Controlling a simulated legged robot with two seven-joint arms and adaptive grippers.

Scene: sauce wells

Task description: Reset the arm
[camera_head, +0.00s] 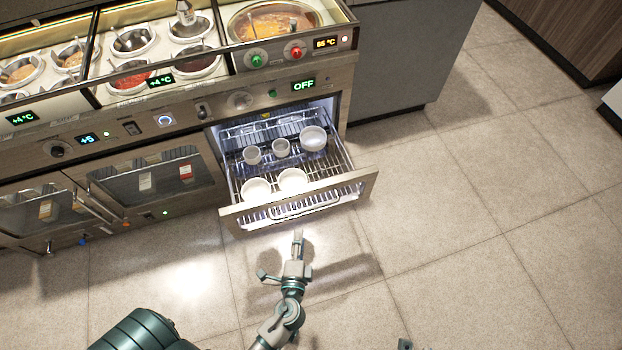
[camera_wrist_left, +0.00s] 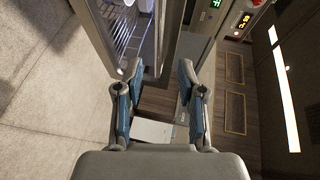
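My left gripper (camera_head: 298,238) is in front of the pulled-out drawer (camera_head: 297,205), over the floor and just short of the drawer's front panel as seen from the head. In the left wrist view its two blue-padded fingers (camera_wrist_left: 160,72) stand apart with nothing between them, so it is open and empty. From the head I cannot tell whether it touches the drawer front. My right gripper is not clearly seen; only a small dark piece shows at the bottom edge of the head view.
The lit drawer holds several white bowls and cups, such as a bowl (camera_head: 313,138) at the back right. Above it is a counter with sauce wells (camera_head: 131,78) and a soup pot (camera_head: 272,22). Closed glass doors (camera_head: 150,178) are at left. The tiled floor (camera_head: 480,230) at right is clear.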

